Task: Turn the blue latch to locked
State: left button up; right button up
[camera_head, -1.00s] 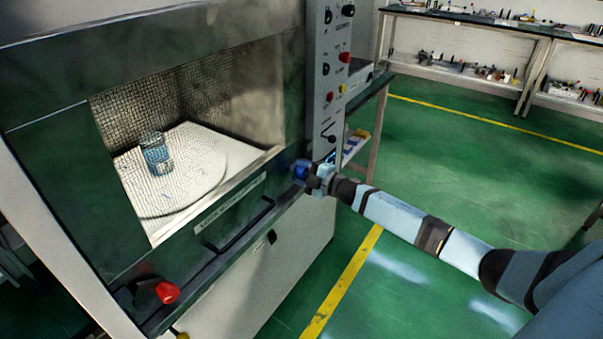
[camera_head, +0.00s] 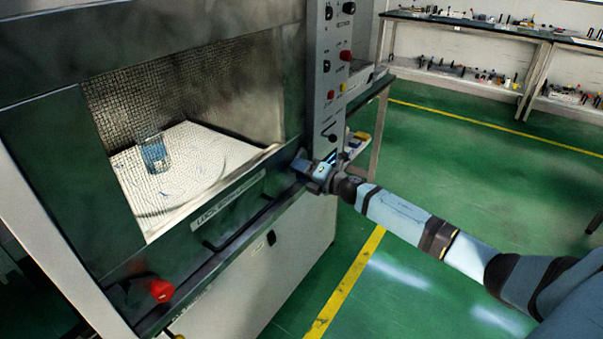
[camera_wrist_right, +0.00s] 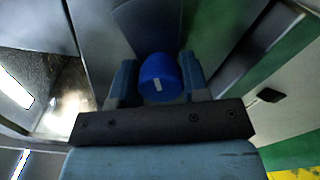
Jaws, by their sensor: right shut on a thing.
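The blue latch (camera_wrist_right: 161,78) is a round blue knob with a short white mark, clear in the right wrist view. It sits between the two fingers of my right gripper (camera_wrist_right: 158,85), which is shut on it. In the head view my right gripper (camera_head: 313,170) is at the lower right corner of the machine's front, and the latch is mostly hidden there. The machine's door (camera_head: 60,180) is dark green with a mesh window and appears closed. My left gripper is not in view.
A red knob (camera_head: 161,290) is at the door's lower left. A black handle (camera_head: 238,226) runs along the bottom edge. A control panel (camera_head: 327,75) with several knobs stands above my gripper. Behind the window is a glass with blue contents (camera_head: 154,152). Green floor (camera_head: 470,170) is open at right.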

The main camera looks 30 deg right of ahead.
jog(key=shift+n, duration=0.4)
jog(key=o, duration=0.9)
jog(key=shift+d, duration=0.1)
jog(key=shift+s, duration=0.1)
jog(key=v, duration=1.3)
jog(key=shift+s, duration=0.3)
